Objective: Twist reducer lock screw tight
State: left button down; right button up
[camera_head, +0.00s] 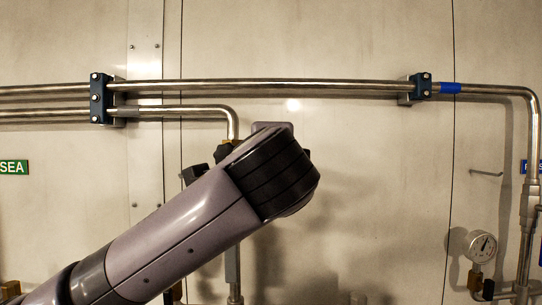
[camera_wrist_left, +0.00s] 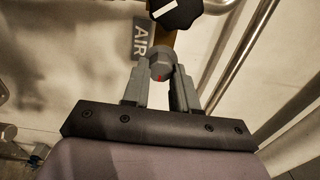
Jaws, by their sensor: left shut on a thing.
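In the left wrist view, the reducer lock screw (camera_wrist_left: 159,66) is a grey faceted head with a small red mark on its face. My left gripper (camera_wrist_left: 160,78) is shut on it, with one finger on each side of the head. Behind it is the brass-coloured reducer body (camera_wrist_left: 164,40), with a black lobed knob (camera_wrist_left: 176,10) bearing a white mark above. In the head view, my left arm hides the screw and the gripper's fingertips. Only a bit of brass fitting (camera_head: 224,150) and a black knob (camera_head: 195,173) show beside the arm. My right gripper is in neither view.
An AIR label (camera_wrist_left: 141,38) is on the wall beside the reducer. Steel pipes (camera_head: 270,85) run along the wall, held by blue clamps (camera_head: 98,98). A round gauge (camera_head: 482,246) is at the lower right. The wall's middle right is mostly clear.

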pick_arm(q)
jog(key=c, duration=0.9)
grip_release()
jog(key=s+b, duration=0.2)
jog(key=s, duration=0.5)
jog(key=shift+s, duration=0.15)
